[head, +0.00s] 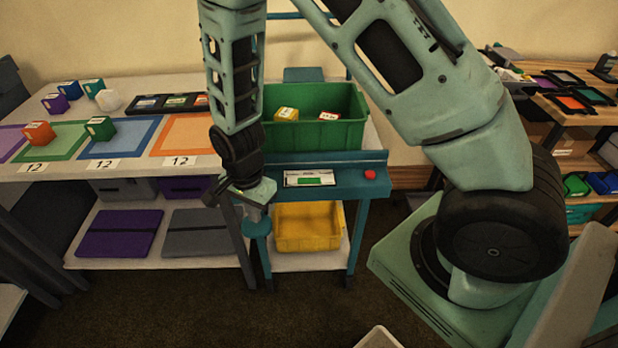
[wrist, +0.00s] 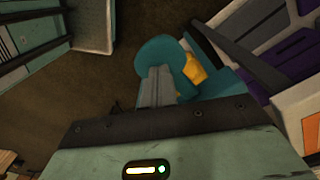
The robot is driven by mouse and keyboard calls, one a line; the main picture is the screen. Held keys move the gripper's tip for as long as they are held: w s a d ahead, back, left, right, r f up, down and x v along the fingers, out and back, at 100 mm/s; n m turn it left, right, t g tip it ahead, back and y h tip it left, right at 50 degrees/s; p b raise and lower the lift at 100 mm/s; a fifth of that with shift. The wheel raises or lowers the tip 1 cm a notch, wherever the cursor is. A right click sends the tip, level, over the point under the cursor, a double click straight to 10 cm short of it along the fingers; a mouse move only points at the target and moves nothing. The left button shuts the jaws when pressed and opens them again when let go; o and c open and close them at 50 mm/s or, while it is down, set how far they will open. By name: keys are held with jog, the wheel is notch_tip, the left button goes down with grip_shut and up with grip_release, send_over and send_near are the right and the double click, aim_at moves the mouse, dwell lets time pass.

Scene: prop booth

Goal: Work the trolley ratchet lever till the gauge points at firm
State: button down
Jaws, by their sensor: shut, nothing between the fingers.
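The trolley (head: 340,188) has a teal frame and front panel. A gauge (head: 309,179) with a white face and a green patch is set in this panel; its pointer is too small to read. What looks like the ratchet lever, with a rounded teal end (head: 258,229), sticks out at the panel's left front. In the wrist view this teal end (wrist: 152,48) lies just beyond my fingertips. My gripper (head: 256,212) points down over it, shut and empty; its fingers (wrist: 158,85) show close together. I cannot tell whether they touch the lever. My gripper hides part of the lever.
A green bin (head: 345,136) with small boxes tops the trolley; a yellow bin (head: 308,228) sits below. A red button (head: 370,174) is at the panel's right. A table (head: 150,168) with coloured mats stands close left, shelves (head: 570,125) at right. Floor in front is mostly clear.

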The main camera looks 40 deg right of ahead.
aim_at(257, 227)
jog(key=shift+f, duration=0.1)
jog(key=shift+f+b, duration=1.85)
jog(key=shift+f, duration=0.95)
notch_tip(257, 227, up, 10)
jog(key=p, duration=0.8)
jog(key=shift+f, duration=0.25)
jog(key=r+n+p, duration=0.1)
jog(key=n+p, duration=0.1)
jog(key=shift+s+r+p, duration=0.1)
jog(key=shift+r+p, duration=0.2)
jog(key=shift+p, duration=0.05)
notch_tip(257, 227, down, 5)
jog(key=n+b, duration=0.4)
jog(key=shift+f, duration=0.15)
dwell(1.8)
